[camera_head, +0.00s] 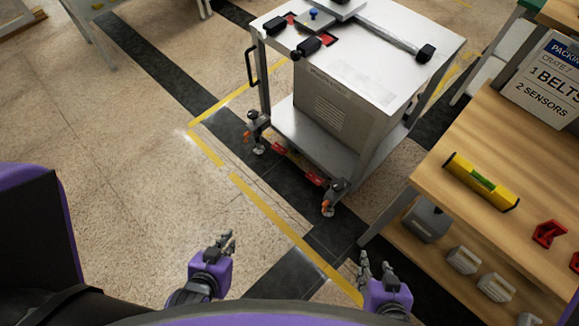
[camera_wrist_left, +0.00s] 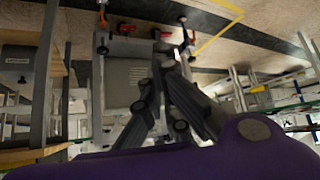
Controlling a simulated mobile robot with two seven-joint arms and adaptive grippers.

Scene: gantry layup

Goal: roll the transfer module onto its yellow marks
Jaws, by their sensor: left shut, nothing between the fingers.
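The transfer module (camera_head: 397,75) is a grey wheeled cart with a white top, a side cabinet and a lower shelf. It stands upright on the floor ahead, with orange-tabbed casters at its near corners. Yellow marks (camera_head: 281,222) run along the floor in front of it, turn a corner at its left and pass behind it; the near casters sit back from the front line. My left gripper (camera_head: 229,240) is shut and empty, apart from the module. My right gripper (camera_head: 375,265) has its fingers spread, empty, near the front line. The left wrist view shows the module (camera_wrist_left: 124,75) beyond the fingers.
A wooden workbench (camera_head: 440,190) stands close at the right, with a yellow level (camera_head: 481,181), red parts (camera_head: 548,233) and a packing sign (camera_head: 548,80). Its leg is near the module's front right. Open floor (camera_head: 110,170) lies to the left, crossed by dark strips.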

